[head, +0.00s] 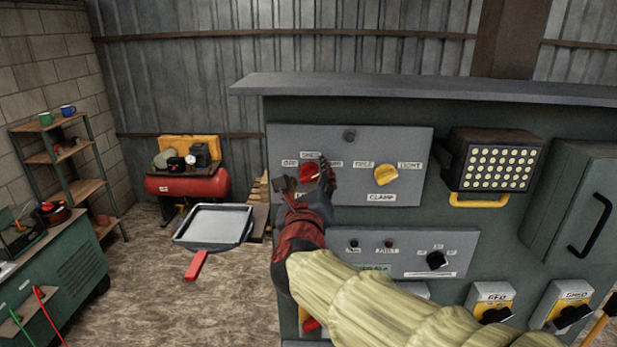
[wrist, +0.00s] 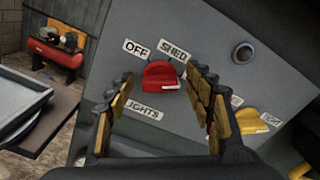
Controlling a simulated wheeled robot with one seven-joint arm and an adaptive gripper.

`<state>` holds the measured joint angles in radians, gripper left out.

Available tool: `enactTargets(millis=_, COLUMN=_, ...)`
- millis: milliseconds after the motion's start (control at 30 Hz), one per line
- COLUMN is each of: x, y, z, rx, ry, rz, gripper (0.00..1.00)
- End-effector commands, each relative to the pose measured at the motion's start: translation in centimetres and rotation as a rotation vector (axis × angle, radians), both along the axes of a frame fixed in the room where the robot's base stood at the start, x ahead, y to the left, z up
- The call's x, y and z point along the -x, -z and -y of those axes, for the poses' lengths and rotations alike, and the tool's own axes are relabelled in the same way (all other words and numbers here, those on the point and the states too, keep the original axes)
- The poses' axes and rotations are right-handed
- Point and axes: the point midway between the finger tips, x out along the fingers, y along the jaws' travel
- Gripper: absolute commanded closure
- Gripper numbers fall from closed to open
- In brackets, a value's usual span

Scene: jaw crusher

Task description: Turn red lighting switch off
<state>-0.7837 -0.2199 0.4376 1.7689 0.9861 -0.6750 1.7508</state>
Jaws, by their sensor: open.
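The red lighting switch (head: 310,172) is a red knob on the grey upper panel (head: 400,143), with OFF and SHED labels around it. It also shows in the wrist view (wrist: 162,75), with a LIGHTS label below it. Its pointer direction is hard to tell. My gripper (head: 305,178) is in front of the panel at the switch. In the wrist view the open gripper (wrist: 160,95) has one finger on each side of the red knob. I cannot tell whether the fingers touch it. My gripper partly hides the switch and its labels in the head view.
A yellow CLAMP knob (head: 386,174) sits right of the red switch. A floodlight (head: 492,160) and a cabinet door with a black handle (head: 590,223) are farther right. A lower panel (head: 400,270) has a black knob. A grey tray (head: 213,226) stands to the left.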

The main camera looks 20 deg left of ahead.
Motion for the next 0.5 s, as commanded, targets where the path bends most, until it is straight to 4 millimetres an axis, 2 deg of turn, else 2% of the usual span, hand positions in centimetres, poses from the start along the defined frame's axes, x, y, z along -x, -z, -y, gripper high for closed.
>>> enactTargets(millis=67, x=0.02, y=0.03, z=-0.01, rx=0.000, ry=0.000, rz=0.000, gripper=0.48)
enactTargets(millis=500, x=0.04, y=0.01, z=-0.02, rx=0.000, ry=-0.001, rz=0.000, gripper=0.73)
